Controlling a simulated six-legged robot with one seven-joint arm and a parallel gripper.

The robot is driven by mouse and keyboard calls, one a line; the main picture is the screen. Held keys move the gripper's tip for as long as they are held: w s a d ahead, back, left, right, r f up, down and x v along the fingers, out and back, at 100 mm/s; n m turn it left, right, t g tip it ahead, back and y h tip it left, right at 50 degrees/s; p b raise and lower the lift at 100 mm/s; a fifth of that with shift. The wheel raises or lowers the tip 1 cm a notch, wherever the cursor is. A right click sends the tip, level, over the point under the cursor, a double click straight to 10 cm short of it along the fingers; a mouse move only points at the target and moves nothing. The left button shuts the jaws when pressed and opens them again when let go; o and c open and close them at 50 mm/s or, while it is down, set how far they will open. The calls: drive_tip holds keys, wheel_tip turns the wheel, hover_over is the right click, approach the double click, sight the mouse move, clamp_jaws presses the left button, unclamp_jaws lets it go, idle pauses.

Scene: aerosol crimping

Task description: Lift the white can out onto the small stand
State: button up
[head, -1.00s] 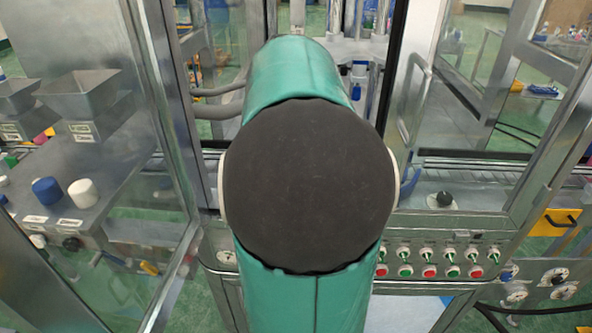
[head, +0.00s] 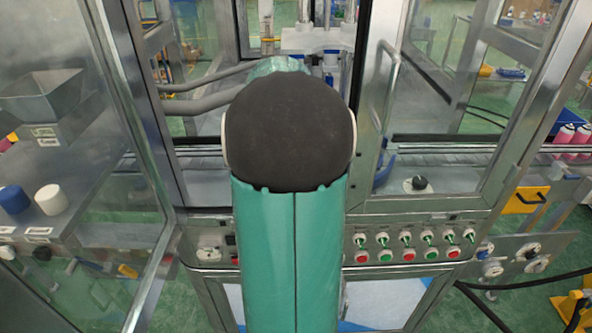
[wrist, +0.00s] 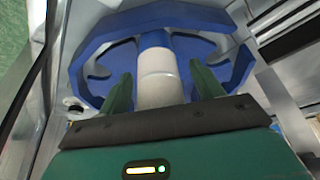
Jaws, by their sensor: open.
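In the wrist view, my gripper (wrist: 160,70) is open, with one green finger on each side of the white can (wrist: 160,88). Gaps show between the fingers and the can, so they do not grip it. The can stands in front of a blue star-shaped wheel (wrist: 95,65), with a blue post or top directly beyond it. Its lower end is hidden by my gripper body. In the head view my arm hides the gripper and the can. I cannot make out the small stand for certain.
The machine's metal frame and clear panels surround my arm. A door handle (head: 386,90) and a row of red and green buttons (head: 407,256) are close on the right. A black knob (head: 418,184) sits on the ledge. Blue and white caps (head: 50,199) are at left.

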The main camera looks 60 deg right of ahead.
drive_tip(key=c, duration=1.4)
drive_tip(key=shift+c, duration=0.2)
drive_tip(key=shift+r, duration=3.55)
drive_tip(key=shift+a, duration=0.45)
